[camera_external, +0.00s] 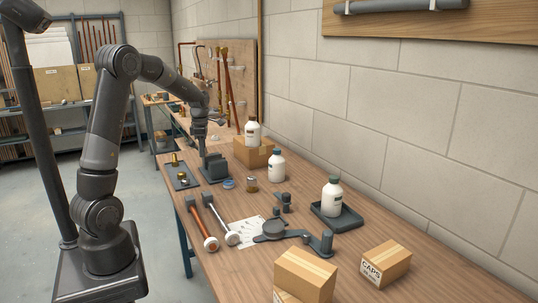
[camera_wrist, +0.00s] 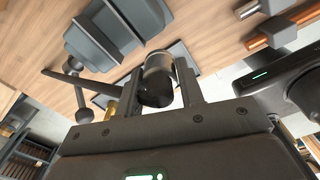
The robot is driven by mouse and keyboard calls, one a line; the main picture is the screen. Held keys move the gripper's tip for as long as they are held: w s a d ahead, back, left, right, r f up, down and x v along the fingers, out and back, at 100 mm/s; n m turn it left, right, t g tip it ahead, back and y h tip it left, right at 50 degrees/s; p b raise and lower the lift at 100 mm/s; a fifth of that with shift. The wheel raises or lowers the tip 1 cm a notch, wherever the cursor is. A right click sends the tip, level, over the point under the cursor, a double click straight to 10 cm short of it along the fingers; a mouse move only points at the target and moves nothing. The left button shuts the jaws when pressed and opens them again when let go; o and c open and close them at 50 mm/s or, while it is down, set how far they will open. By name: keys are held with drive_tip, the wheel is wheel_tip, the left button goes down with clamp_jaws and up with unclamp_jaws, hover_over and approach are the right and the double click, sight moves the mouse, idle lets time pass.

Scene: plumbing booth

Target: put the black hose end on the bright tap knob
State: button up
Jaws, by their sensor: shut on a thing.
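My gripper (camera_wrist: 159,82) is shut on a short dark cylinder with a glossy, lighter face, which looks like the black hose end (camera_wrist: 156,78). The cylinder sits between the two fingers in the wrist view. Small brass fittings (camera_external: 182,178) stand on a dark tray left of the vise. I cannot tell which thing is the bright tap knob.
The grey vise (camera_external: 214,167) also shows in the wrist view (camera_wrist: 105,30), with its handle. White bottles (camera_external: 276,166) and a cardboard box (camera_external: 250,153) stand to the right. Two long-handled tools (camera_external: 204,225), a dark bracket and boxes lie nearer.

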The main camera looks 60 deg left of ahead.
drive_tip(key=w+d+r+m, duration=0.2)
drive_tip(key=w+d, duration=0.2)
drive_tip(key=d, duration=0.5)
drive_tip(key=w+d+r+m, duration=0.1)
drive_tip(key=w+d, duration=0.3)
drive_tip(key=d, duration=0.5)
drive_tip(key=w+d+r+m, duration=0.2)
drive_tip(key=w+d, duration=0.2)
drive_tip(key=d, duration=0.5)
hover_over(252, 176)
wheel_tip(252, 176, down, 7)
drive_tip(key=shift+s+d+r, duration=0.1)
drive_tip(key=shift+r, duration=0.05)
drive_tip(key=shift+f, duration=2)
drive_tip(key=shift+f, duration=0.1)
drive_tip(key=o, duration=1)
